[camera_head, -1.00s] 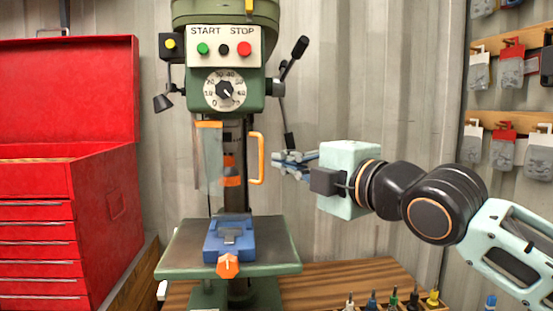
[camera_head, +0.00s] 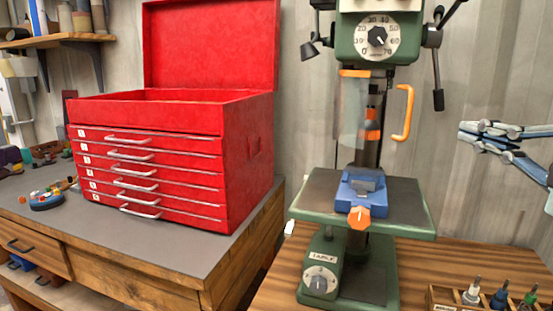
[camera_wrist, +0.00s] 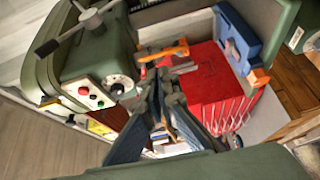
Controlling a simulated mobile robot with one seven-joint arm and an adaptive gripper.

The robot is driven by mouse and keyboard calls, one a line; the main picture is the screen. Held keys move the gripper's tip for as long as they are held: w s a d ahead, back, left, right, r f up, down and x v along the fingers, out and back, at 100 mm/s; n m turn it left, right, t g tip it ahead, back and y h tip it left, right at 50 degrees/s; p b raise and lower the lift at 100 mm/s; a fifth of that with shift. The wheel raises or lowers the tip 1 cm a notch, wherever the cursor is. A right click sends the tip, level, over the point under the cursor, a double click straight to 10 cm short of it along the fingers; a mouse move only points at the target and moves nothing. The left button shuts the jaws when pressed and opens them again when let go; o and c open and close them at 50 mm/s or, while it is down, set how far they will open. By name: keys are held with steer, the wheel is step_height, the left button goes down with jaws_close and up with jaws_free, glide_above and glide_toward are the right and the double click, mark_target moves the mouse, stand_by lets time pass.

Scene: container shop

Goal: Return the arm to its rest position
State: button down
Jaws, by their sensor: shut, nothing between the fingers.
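My gripper (camera_head: 466,136) is at the right edge of the head view, right of the drill press (camera_head: 370,145). Its blue-grey fingers are shut with nothing held, and they point left toward the press. Clear space shows between the fingertips and the orange handle (camera_head: 404,112) of the press guard in that view. Most of my arm is outside the picture. In the wrist view the gripper (camera_wrist: 158,92) shows at the middle, with the drill press head (camera_wrist: 95,70) at upper left.
A blue vise (camera_head: 362,190) with an orange knob sits on the press table (camera_head: 410,205). A red tool chest (camera_head: 245,160) stands on the grey-topped bench (camera_head: 120,240) at left. A wooden rack (camera_head: 440,298) with several bits is at lower right.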

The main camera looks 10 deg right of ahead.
steer(key=w+a+f+m+g, duration=0.2)
steer(key=a+f+m+g, duration=0.35)
steer(key=a+f, duration=0.55)
steer(key=s+a+f+m+g, duration=0.1)
steer(key=a+f+m+g, duration=0.25)
steer(key=f+m, duration=0.45)
steer(key=s+a+f+m+g, duration=0.1)
steer(key=a+f+m+g, duration=0.25)
steer(key=f, duration=0.85)
step_height(320, 180, up, 18)
steer(key=p, duration=1.7)
steer(key=shift+a+m+p, duration=0.3)
steer(key=shift+m, duration=0.1)
